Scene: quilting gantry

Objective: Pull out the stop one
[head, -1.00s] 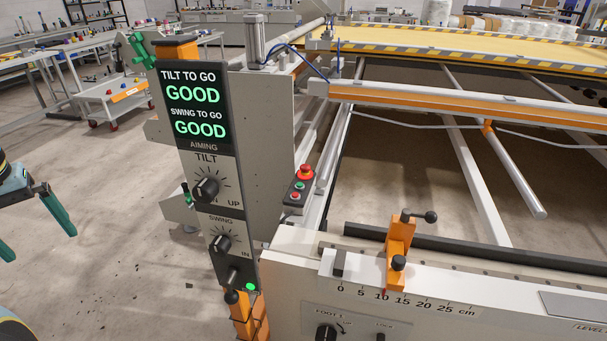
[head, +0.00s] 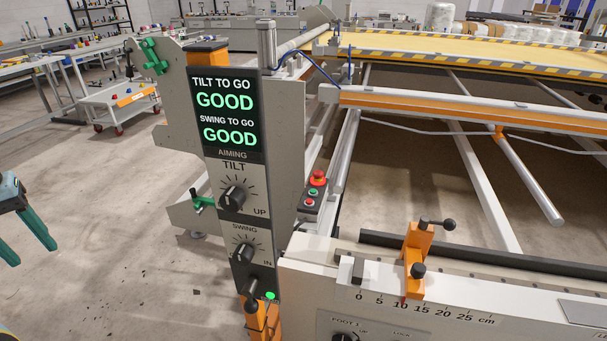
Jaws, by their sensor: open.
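A red mushroom-shaped stop button (head: 317,178) tops a small dark control box (head: 313,197), with a green and a red button below it. The box sits just right of the grey display column, beside the frame rail. Whether the red button is pressed in or out is too small to tell. My gripper (head: 31,256) is at the far left edge, with teal fingers apart and nothing between them. It is well left of the control box, and part of it is cut off by the picture edge.
The display panel (head: 230,115) reads GOOD for tilt and swing, with tilt (head: 232,198) and swing (head: 243,252) knobs below. An orange clamp (head: 415,262) sits on a centimetre scale at front right. A white cart (head: 125,105) stands behind; the floor between gripper and column is clear.

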